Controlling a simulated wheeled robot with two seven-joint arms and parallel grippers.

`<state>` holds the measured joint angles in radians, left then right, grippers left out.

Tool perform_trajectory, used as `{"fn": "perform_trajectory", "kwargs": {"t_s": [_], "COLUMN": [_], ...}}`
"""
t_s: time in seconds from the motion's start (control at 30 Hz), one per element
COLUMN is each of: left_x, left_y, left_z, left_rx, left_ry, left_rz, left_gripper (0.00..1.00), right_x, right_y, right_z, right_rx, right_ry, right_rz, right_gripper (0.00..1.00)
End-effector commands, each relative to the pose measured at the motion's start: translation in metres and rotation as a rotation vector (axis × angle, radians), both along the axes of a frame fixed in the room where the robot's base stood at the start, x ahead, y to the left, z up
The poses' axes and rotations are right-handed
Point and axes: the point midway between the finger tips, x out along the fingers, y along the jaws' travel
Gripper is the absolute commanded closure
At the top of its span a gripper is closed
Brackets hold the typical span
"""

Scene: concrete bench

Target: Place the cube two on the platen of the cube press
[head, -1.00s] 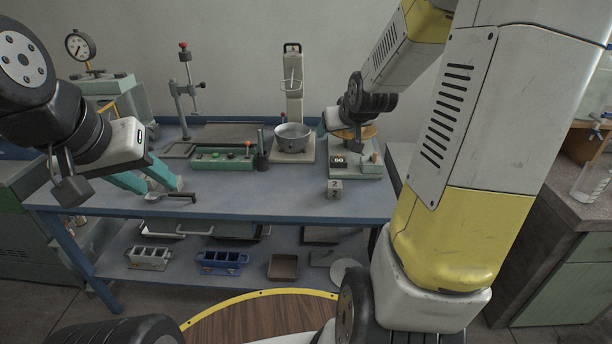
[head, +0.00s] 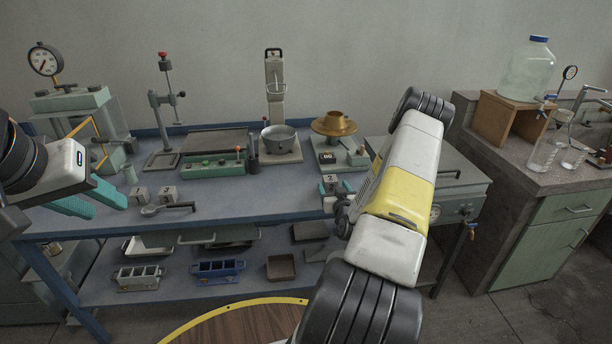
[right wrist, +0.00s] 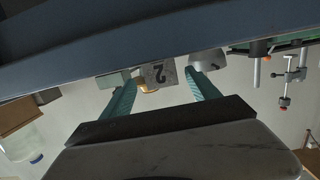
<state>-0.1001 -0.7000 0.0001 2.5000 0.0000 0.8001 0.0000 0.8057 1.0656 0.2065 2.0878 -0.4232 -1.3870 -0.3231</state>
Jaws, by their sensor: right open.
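Cube two (head: 330,183) is a small grey cube marked 2 near the front right edge of the blue bench. My right gripper (head: 334,192) is at it, partly hidden behind my arm. In the right wrist view cube two (right wrist: 161,74) shows upside down between the open teal fingers (right wrist: 161,82), with gaps at both sides. My left gripper (head: 110,208) has teal fingers apart and empty at the bench's left front. The cube press (head: 75,101), with a dial gauge and yellow-edged guard, stands at the back left. Its platen is not clearly visible.
Two more grey cubes (head: 168,194) and a scoop (head: 166,209) lie near my left gripper. A metal bowl (head: 279,138), a scale with a brass pan (head: 334,124) and a green-fronted tray (head: 212,166) stand farther back. The middle front of the bench (head: 250,196) is clear.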

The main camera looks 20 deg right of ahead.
Motion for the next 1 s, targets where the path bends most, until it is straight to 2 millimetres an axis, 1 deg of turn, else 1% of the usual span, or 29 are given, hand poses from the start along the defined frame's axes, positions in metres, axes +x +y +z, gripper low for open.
{"fn": "perform_trajectory", "kwargs": {"t_s": [0.27, 0.5, 0.63, 0.83, 0.87, 1.0], "left_x": [0.0, 0.0, 0.0, 0.0, 0.0, 0.0], "left_y": [0.0, 0.0, 0.0, 0.0, 0.0, 0.0], "left_z": [0.0, 0.0, 0.0, 0.0, 0.0, 0.0], "left_rx": [0.0, 0.0, 0.0, 0.0, 0.0, 0.0], "left_ry": [0.0, 0.0, 0.0, 0.0, 0.0, 0.0], "left_rz": [0.0, 0.0, 0.0, 0.0, 0.0, 0.0], "left_gripper": [0.64, 0.64, 0.64, 0.64, 0.64, 0.64], "right_x": [0.03, 0.064, 0.072, 0.072, 0.072, 0.072], "right_y": [-0.006, -0.013, -0.015, -0.015, -0.015, -0.015], "right_z": [-0.005, -0.013, -0.014, -0.014, -0.014, -0.014], "right_rx": [0.0, 0.0, 0.0, 0.0, 0.0, 0.0], "right_ry": [-0.002, -0.001, 0.001, 0.001, 0.001, 0.001], "right_rz": [0.0, 0.0, 0.0, 0.001, 0.001, 0.001], "right_gripper": [0.3, 0.3, 0.3, 0.3, 0.34, 0.61]}}
